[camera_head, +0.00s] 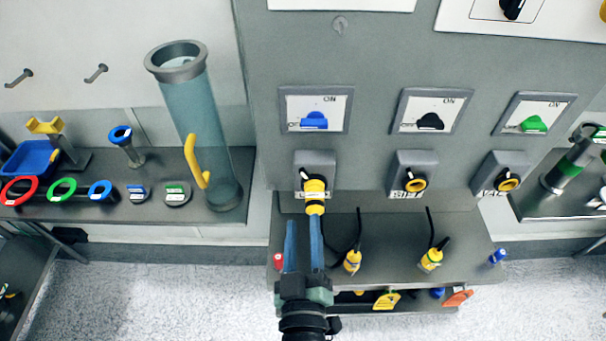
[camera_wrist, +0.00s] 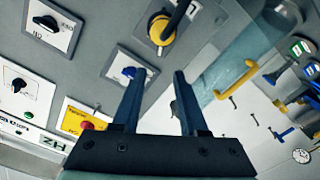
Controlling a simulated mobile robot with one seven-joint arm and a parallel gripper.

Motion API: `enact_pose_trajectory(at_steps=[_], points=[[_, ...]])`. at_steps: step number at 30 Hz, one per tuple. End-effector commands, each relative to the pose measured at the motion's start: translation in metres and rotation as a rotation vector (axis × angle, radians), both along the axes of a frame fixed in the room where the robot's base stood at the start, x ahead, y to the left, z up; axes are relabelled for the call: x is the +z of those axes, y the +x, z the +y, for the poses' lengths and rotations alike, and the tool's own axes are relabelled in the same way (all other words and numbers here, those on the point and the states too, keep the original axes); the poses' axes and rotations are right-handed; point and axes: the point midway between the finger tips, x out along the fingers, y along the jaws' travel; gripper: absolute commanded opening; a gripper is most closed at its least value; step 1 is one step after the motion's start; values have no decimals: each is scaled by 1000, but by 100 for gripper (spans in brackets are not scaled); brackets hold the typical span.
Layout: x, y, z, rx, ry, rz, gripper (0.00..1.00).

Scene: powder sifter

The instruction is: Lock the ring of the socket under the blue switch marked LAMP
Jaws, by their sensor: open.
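The blue switch (camera_head: 314,121) sits in a white plate on the grey panel, left of the black and green ones. Below it is a grey socket (camera_head: 314,158) with a yellow plug (camera_head: 315,188) in it, its ring around the front. The label under it is partly hidden. My gripper (camera_head: 303,222) is open and empty, its blue fingers just below the plug. In the wrist view, the yellow ring (camera_wrist: 158,38) and black cable lie beyond the fingertips, apart from the open gripper (camera_wrist: 158,74). The blue switch (camera_wrist: 129,73) is near the left fingertip. I cannot tell the ring's turn.
The SIFT socket (camera_head: 412,180) and another socket (camera_head: 508,183) stand to the right, without plugs. Two loose yellow plugs (camera_head: 352,261) (camera_head: 431,259) on black cables rest on the shelf (camera_head: 390,235) below. A clear tube with a yellow handle (camera_head: 196,160) stands left of the panel.

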Motion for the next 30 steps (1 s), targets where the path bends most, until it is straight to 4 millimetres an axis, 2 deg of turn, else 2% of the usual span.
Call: enact_pose_trajectory(at_steps=[9, 16, 22, 30], points=[[5, 57, 0, 0, 2, -2, 42], [1, 90, 0, 1, 0, -2, 42], [1, 104, 0, 1, 2, 0, 42], [1, 106, 0, 0, 2, 0, 42]])
